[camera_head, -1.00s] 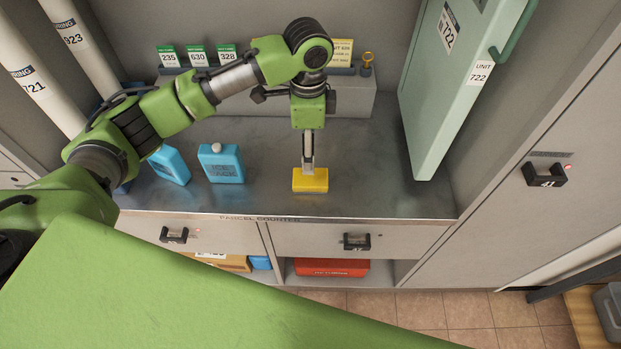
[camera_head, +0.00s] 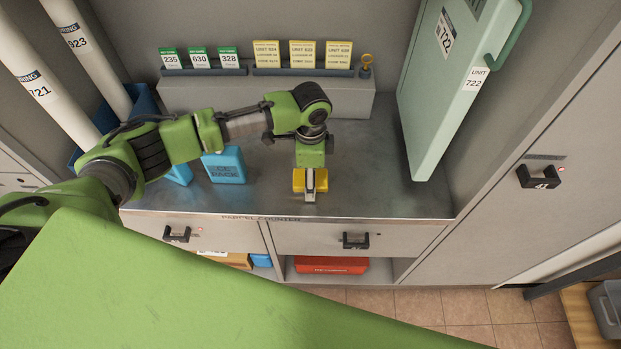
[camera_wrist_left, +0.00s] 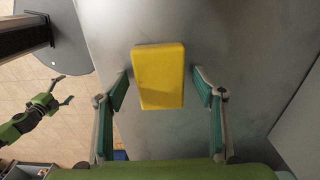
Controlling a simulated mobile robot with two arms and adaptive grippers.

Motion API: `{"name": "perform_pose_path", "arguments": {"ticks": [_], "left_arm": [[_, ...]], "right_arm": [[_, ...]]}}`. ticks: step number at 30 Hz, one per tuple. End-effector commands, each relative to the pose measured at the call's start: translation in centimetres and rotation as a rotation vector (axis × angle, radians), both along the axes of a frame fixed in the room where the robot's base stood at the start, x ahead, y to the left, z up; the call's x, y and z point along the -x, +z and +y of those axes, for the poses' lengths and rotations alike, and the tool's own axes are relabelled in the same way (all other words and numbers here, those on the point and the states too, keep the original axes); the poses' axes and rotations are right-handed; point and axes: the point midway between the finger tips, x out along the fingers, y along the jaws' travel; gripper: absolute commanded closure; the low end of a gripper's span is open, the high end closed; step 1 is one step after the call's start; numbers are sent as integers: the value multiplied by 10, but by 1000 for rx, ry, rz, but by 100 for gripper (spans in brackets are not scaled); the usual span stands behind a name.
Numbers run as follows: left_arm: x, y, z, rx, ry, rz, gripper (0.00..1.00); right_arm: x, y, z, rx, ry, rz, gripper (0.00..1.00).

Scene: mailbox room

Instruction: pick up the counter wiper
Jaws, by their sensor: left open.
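The counter wiper, a yellow block, lies on the grey metal counter near its front edge in the head view (camera_head: 298,184). In the left wrist view its yellow face (camera_wrist_left: 160,75) sits between two spread fingers. My left gripper (camera_head: 310,187) points down over it, open, with a finger on each side (camera_wrist_left: 160,90) and visible gaps to both. The gripper hides part of the wiper in the head view. My right gripper (camera_wrist_left: 62,91) shows small at the left of the wrist view, away from the wiper, its fingers apart.
Blue ice packs (camera_head: 224,166) stand left on the counter, partly behind my left arm. A grey ledge (camera_head: 350,98) with several cards runs along the back. The counter right of the wiper is clear.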

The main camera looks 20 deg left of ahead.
Motion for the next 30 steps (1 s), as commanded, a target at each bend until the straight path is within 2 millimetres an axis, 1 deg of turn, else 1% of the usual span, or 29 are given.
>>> {"name": "perform_pose_path", "arguments": {"ticks": [2,3,5,6,7,8,20,23,27,30], "left_arm": [[0,0,0,0,0,0,38],[0,0,0,0,0,0,43],[0,0,0,0,0,0,58],[0,0,0,0,0,0,69],[0,0,0,0,0,0,76],[0,0,0,0,0,0,79],[-1,4,0,2,1,-2,79],[-1,11,0,1,1,-3,79],[-2,30,0,2,0,-4,79],[12,47,-5,3,-3,-3,79]], "right_arm": [[0,0,0,0,0,0,18],[0,0,0,0,0,0,18],[0,0,0,0,0,0,18],[0,0,0,0,0,0,18],[0,0,0,0,0,0,18],[0,0,0,0,0,0,18],[0,-2,0,0,0,0,18],[0,-5,0,0,0,0,18],[0,-14,0,0,0,0,18],[0,-13,0,0,0,0,18]]}}
